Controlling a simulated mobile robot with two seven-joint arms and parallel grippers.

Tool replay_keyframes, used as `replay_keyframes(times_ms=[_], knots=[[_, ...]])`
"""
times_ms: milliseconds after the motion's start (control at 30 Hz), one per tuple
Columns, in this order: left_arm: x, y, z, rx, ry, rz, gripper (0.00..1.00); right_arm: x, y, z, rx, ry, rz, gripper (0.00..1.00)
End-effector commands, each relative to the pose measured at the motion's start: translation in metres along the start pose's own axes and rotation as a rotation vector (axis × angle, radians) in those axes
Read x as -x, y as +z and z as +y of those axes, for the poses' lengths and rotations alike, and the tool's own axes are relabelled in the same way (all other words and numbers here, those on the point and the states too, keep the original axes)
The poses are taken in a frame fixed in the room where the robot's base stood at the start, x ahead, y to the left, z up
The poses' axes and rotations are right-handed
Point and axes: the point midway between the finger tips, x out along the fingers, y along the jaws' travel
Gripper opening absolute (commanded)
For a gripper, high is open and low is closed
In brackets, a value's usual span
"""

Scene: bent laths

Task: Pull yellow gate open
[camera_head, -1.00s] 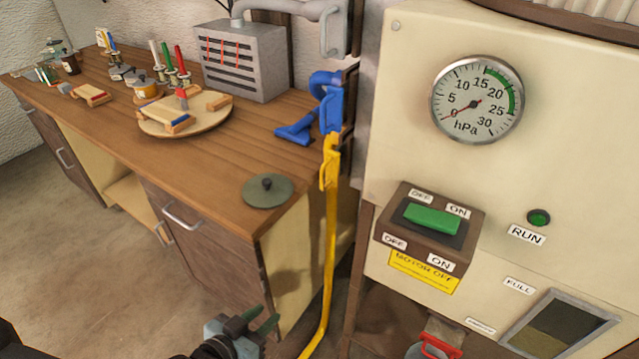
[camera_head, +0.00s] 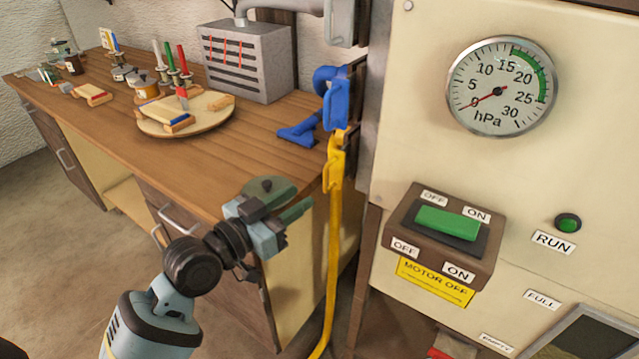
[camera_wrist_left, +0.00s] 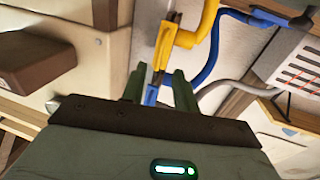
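The yellow gate (camera_head: 335,165) sits at the top of a yellow pipe (camera_head: 331,270), beside the cream machine cabinet. A yellow fitting (camera_wrist_left: 186,38) shows above my fingers in the left wrist view. My left gripper (camera_head: 298,222) is left of the yellow pipe and below the gate, near the bench's front corner. In the left wrist view its two fingers (camera_wrist_left: 158,88) are apart, with nothing seen gripped between them. It appears clear of the gate. I cannot tell how far the gate's slide is out. My right gripper is not in view.
A blue gate (camera_head: 336,105) with a blue pipe is just above the yellow one. The cabinet (camera_head: 420,120) closes off the right side, with a switch box (camera_head: 445,235) jutting out.

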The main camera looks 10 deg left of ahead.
Motion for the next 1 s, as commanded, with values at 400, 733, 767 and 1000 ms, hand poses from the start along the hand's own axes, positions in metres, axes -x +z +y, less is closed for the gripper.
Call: replay_keyframes(times_ms=[400,733,767,1000], knots=[[-0.058,-0.001,0.000,0.001,0.000,0.001,0.30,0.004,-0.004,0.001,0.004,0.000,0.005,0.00],[-0.068,0.000,0.000,-0.001,0.000,-0.001,0.30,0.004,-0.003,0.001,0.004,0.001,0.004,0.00],[-0.068,0.000,0.000,-0.001,0.000,-0.001,0.30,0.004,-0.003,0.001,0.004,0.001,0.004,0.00],[-0.068,0.000,0.000,0.000,0.000,-0.001,0.10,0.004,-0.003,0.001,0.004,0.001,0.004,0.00]])
